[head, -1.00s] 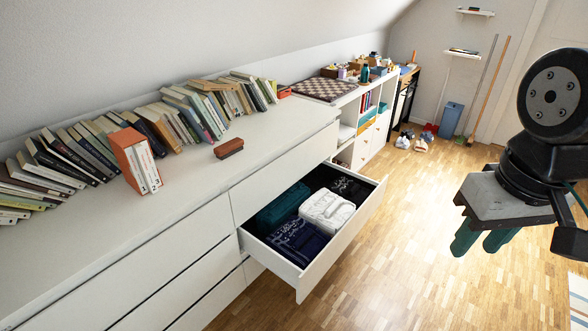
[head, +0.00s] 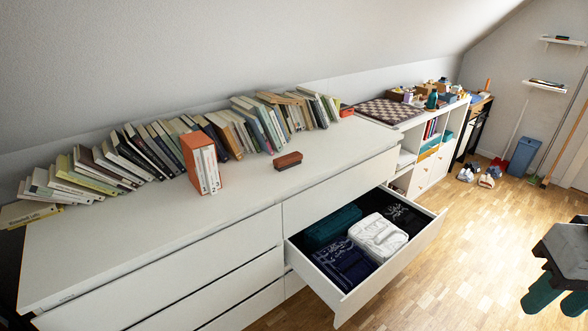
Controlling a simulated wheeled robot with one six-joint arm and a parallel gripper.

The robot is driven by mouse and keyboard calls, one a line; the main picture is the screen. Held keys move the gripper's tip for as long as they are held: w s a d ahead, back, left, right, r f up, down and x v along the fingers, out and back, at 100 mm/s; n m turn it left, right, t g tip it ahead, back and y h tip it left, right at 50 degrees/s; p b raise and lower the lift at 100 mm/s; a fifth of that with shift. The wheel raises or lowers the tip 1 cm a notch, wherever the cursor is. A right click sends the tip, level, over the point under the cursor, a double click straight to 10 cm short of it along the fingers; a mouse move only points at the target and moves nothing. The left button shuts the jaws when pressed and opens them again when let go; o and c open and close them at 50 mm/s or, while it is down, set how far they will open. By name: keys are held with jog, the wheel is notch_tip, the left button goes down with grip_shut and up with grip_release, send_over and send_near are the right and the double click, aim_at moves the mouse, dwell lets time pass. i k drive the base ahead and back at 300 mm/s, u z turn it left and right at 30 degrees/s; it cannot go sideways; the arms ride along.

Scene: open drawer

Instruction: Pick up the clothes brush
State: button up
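The clothes brush (head: 288,160) is a small reddish-brown block lying on the white dresser top (head: 240,190), to the right of an orange-and-white boxed set of books. Nothing covers it in the head view. My gripper (head: 553,297) shows at the lower right edge, partly cut off by the frame. Its two dark green fingers point down, far to the right of the brush and apart from the dresser. I cannot tell how far the fingers are spread; nothing is seen between them.
An open drawer (head: 415,246) with folded clothes juts out below the brush. A row of books (head: 130,155) leans along the wall, and the boxed set (head: 195,165) stands left of the brush. A chessboard (head: 393,111) lies beyond.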

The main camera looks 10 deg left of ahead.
aim_at(284, 163)
jog(key=z, duration=0.55)
jog(key=k, duration=0.2)
jog(key=u, duration=1.4)
jog(key=i, duration=1.9)
jog(key=z, duration=0.4)
